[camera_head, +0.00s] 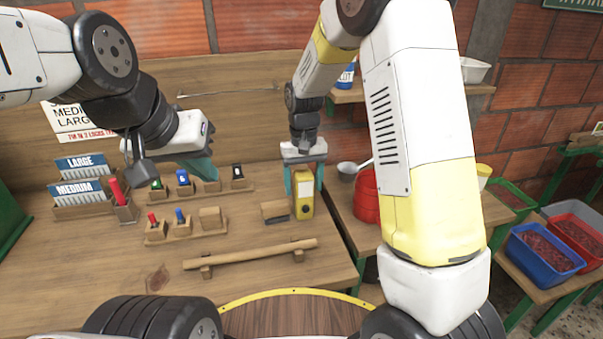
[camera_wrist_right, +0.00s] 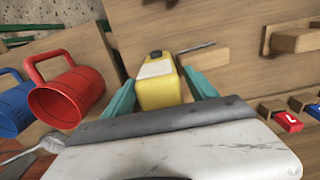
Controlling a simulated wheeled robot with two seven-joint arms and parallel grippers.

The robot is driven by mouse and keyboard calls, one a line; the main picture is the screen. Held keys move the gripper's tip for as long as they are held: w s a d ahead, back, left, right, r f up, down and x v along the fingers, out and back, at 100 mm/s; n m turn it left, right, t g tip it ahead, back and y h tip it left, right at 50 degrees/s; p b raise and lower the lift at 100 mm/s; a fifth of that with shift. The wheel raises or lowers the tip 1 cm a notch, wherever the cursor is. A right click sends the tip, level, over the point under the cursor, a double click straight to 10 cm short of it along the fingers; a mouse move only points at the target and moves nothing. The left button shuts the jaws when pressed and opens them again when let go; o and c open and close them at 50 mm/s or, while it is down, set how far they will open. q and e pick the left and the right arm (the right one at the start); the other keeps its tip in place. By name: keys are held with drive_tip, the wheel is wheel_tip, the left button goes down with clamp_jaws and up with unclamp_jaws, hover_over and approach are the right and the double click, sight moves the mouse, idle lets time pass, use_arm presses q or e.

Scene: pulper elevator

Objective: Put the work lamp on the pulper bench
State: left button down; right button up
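The yellow work lamp (camera_head: 304,205), a boxy body with a pale panel, stands upright near the right edge of the wooden workbench (camera_head: 110,270). My right gripper (camera_head: 304,180) reaches down over it, with one teal finger on each side. In the right wrist view the lamp (camera_wrist_right: 160,85) sits between the spread fingers (camera_wrist_right: 160,95), with narrow gaps visible; I see no firm grip. My left gripper (camera_head: 198,168) hangs over the back left of the workbench, away from the lamp; its fingers overlap in view. I cannot tell which surface is the pulper bench.
A second wooden bench (camera_head: 352,215) adjoins on the right, with a red jug (camera_head: 366,195) and a ladle (camera_head: 347,168). Small holders with coloured pieces (camera_head: 183,225) and a wooden rail (camera_head: 250,254) lie left of the lamp. Blue (camera_head: 540,250) and red tubs stand far right.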

drive_tip(key=shift+r, duration=0.1)
wheel_tip(320, 180, up, 12)
drive_tip(key=shift+f, duration=0.1)
drive_tip(key=s+d+r+t+y, duration=0.2)
drive_tip(key=s+d+r, duration=0.5)
drive_tip(key=s, duration=0.2)
drive_tip(key=s+d+m+t, duration=0.1)
drive_tip(key=s+d+t, duration=0.3)
drive_tip(key=s, duration=0.9)
drive_tip(key=shift+s+r+m, duration=0.15)
drive_tip(key=shift+r+m, duration=0.15)
idle(0.4)
